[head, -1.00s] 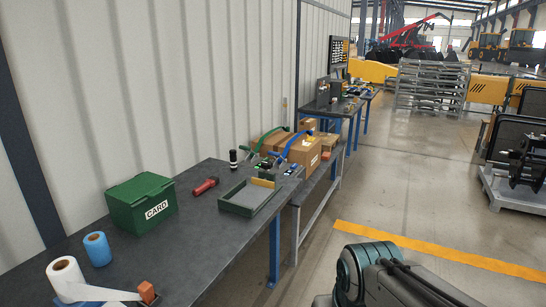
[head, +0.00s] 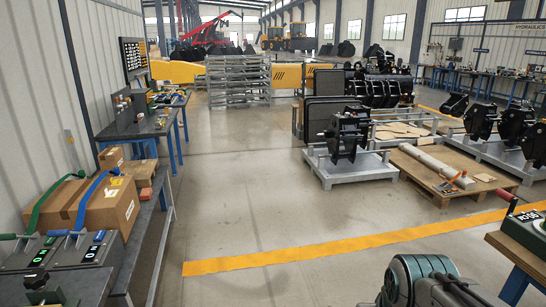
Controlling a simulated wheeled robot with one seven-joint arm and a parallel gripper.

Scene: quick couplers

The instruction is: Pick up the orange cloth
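I cannot make out an orange cloth for certain in the head view. A small orange item (head: 463,178) lies by a pale roll on the wooden pallet at the right, too small to tell what it is. Part of my own arm shows at the bottom right, but my gripper's fingers are not in view.
Cardboard boxes (head: 103,208) and levered control units (head: 62,252) stand on the left bench. A dark table (head: 139,127) stands farther back. A wheeled metal frame (head: 349,172) and the pallet (head: 478,200) stand at the right. The middle floor (head: 245,205) is clear.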

